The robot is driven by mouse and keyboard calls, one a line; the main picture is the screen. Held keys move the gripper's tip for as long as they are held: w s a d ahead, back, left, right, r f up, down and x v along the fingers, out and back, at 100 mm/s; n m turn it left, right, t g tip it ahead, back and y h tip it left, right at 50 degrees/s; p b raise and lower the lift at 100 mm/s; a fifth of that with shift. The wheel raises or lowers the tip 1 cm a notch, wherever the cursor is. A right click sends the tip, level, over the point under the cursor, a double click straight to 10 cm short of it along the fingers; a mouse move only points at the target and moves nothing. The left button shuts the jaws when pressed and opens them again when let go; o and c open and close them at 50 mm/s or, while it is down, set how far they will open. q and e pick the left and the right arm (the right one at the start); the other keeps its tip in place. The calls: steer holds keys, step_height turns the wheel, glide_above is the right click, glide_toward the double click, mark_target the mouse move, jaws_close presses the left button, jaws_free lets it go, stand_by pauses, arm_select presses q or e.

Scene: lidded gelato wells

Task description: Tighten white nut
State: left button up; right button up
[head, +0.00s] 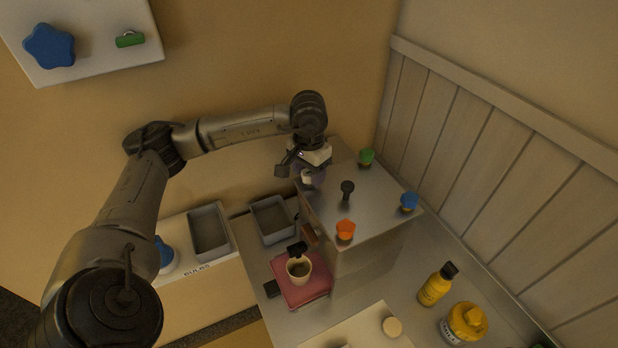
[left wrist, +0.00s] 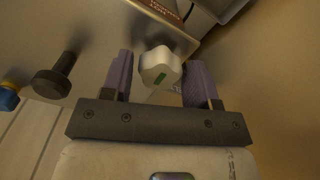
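The white nut (left wrist: 160,67) is a lobed knob with a small green mark, on the metal machine's top (head: 330,205) near its back left corner. In the head view the nut (head: 307,178) is partly hidden by my left gripper (head: 312,172). In the left wrist view my left gripper (left wrist: 160,80) is open, with a purple-padded finger on each side of the nut. A gap shows between the nut and each finger. My right gripper is in neither view.
On the machine's top are a green knob (head: 366,157), a blue knob (head: 409,201), an orange knob (head: 345,230) and a black handle (head: 347,188). A cup (head: 299,269) stands below on a pink block (head: 303,291). Yellow bottles (head: 436,285) stand at right.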

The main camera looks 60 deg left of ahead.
arm_select(q)
steer(key=shift+o, duration=0.5)
step_height(320, 180, up, 6)
steer(key=p, duration=0.4)
step_height(320, 180, up, 6)
step_height(320, 180, up, 7)
steer(key=p, duration=0.3)
glide_above(309, 172)
steer(key=shift+r+p, duration=0.4)
